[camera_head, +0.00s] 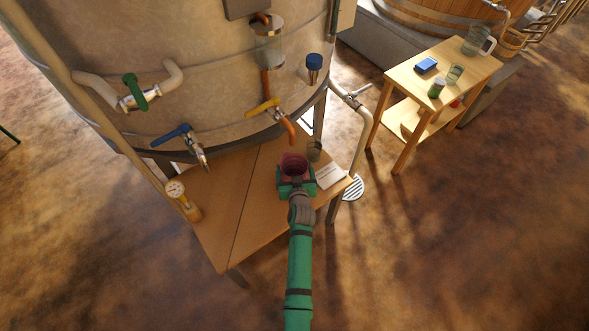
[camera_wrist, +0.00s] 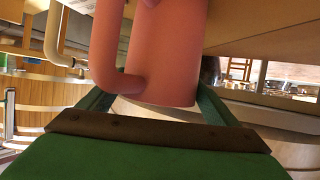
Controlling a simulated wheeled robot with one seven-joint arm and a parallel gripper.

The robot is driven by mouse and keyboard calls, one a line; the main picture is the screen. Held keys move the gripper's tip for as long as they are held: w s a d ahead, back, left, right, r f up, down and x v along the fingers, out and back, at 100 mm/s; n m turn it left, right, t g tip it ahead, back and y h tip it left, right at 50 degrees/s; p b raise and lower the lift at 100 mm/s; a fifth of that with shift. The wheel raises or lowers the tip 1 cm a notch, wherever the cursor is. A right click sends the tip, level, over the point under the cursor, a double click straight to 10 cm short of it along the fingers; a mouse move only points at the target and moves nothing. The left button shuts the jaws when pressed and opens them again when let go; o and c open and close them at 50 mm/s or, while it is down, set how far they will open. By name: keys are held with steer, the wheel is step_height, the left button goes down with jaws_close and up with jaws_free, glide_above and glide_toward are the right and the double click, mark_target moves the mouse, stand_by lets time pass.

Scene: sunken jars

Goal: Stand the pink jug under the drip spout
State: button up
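The pink jug (camera_head: 293,163) is at the front of the wooden table below the tank, its dark open mouth facing up in the head view. My gripper (camera_head: 296,182) has its green fingers on both sides of it and looks shut on it. In the wrist view the jug (camera_wrist: 165,55) fills the space between the fingers (camera_wrist: 155,100), its handle toward the left. Whether its base touches the table is hidden. A copper spout (camera_head: 291,134) with a yellow tap handle hangs from the tank just above and behind the jug. I cannot tell whether it is dripping.
A small olive cup (camera_head: 314,150) stands close to the jug's right. A white sheet (camera_head: 330,175) lies at the table's right. The table's left half (camera_head: 222,200) is clear.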

steer(key=o, duration=0.3)
steer(key=shift+r, duration=0.1)
steer(key=s+d+r+h, duration=0.1)
steer(key=s+r, duration=0.2)
steer(key=s, duration=1.3)
steer(key=s+d+r, duration=0.1)
steer(key=s+r, duration=0.3)
steer(key=s, duration=1.2)
steer(key=s+a+r+m+t, duration=0.1)
steer(key=s+a+r, duration=0.1)
steer(key=s+r, duration=1.1)
steer(key=s, duration=0.3)
steer(key=shift+r+t, duration=0.2)
steer(key=shift+t, duration=0.2)
